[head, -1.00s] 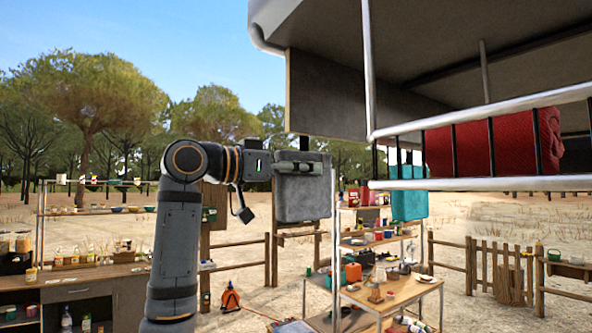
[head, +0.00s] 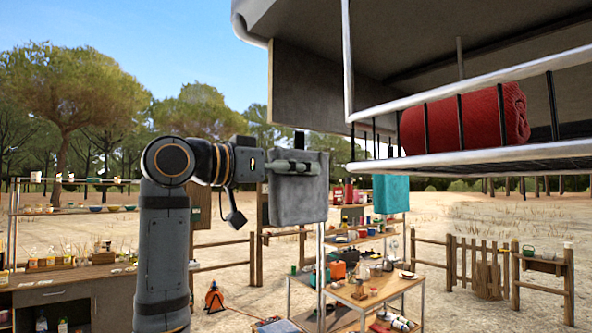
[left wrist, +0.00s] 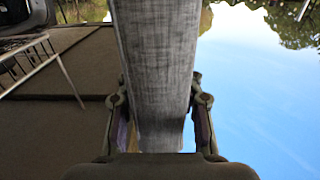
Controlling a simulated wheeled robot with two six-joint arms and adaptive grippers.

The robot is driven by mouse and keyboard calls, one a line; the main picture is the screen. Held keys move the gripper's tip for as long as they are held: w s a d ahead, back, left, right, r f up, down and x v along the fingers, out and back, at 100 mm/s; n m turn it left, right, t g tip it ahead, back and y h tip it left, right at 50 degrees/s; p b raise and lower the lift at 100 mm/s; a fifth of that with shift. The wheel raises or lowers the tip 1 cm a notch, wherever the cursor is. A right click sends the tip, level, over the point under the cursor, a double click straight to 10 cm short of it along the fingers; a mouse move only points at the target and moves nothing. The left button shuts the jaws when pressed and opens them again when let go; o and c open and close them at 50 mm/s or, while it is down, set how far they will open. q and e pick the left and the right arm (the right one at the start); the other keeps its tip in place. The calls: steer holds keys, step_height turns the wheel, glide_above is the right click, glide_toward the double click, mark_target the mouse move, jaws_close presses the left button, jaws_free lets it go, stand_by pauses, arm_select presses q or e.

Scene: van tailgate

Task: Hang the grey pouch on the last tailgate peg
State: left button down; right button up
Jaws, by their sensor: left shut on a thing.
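The grey pouch (head: 298,200) hangs upright in front of my left gripper (head: 292,168), which is shut on its upper part. A dark strap stands up from the pouch's top edge (head: 299,142). In the left wrist view the pouch (left wrist: 158,60) fills the middle, between the two fingers of the gripper (left wrist: 160,130). In the head view the tailgate panel (head: 310,95) is above and behind the pouch. I cannot make out the last peg; the pouch and panel may hide it. A teal pouch (head: 392,195) hangs farther right. My right gripper is not in view.
A metal rail rack (head: 470,160) holding a red roll (head: 465,120) juts out at the upper right. Behind are a shelf table (head: 355,295), a wooden fence (head: 480,268) and a bench (head: 60,285) at the left. Open sky lies left of the pouch.

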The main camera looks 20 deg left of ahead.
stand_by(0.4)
arm_select(q)
steer(key=c, duration=0.8)
jaws_free()
steer(key=v, duration=1.2)
